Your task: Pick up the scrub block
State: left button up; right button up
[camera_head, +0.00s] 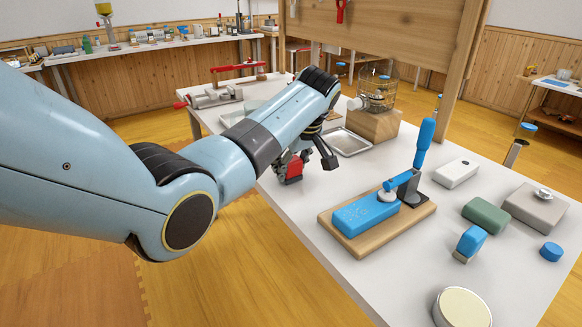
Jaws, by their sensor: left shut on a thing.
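My left gripper (308,160) is at the left edge of the white table (385,275), its arm reaching in from the left. It is shut on a small red block (294,168) with dark parts, close to the table top. The arm and fingers hide part of this block, and I cannot tell whether it touches the table. It may be the scrub block, but its shape is too covered to be sure. My right gripper is not in view.
A wooden board (334,244) bears a blue block (364,215) under a clamp with an upright blue handle (425,142). Right of it are a green block (486,214), a blue-topped piece (471,241) and a grey block (536,206). A metal tray (347,143) lies behind the gripper.

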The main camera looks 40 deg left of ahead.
pick_arm(q)
notch_tip(320, 180, up, 4)
jog(key=shift+w+r, duration=0.1)
jog(key=shift+r, duration=0.05)
jog(key=s+d+r, duration=0.2)
jog(key=d+r, duration=0.1)
jog(key=d, duration=0.2)
jog(key=s+d+r+p, duration=0.1)
jog(key=d+r, duration=0.2)
jog(key=d, duration=0.3)
jog(key=shift+s+r, duration=0.15)
jog(key=shift+s, duration=0.25)
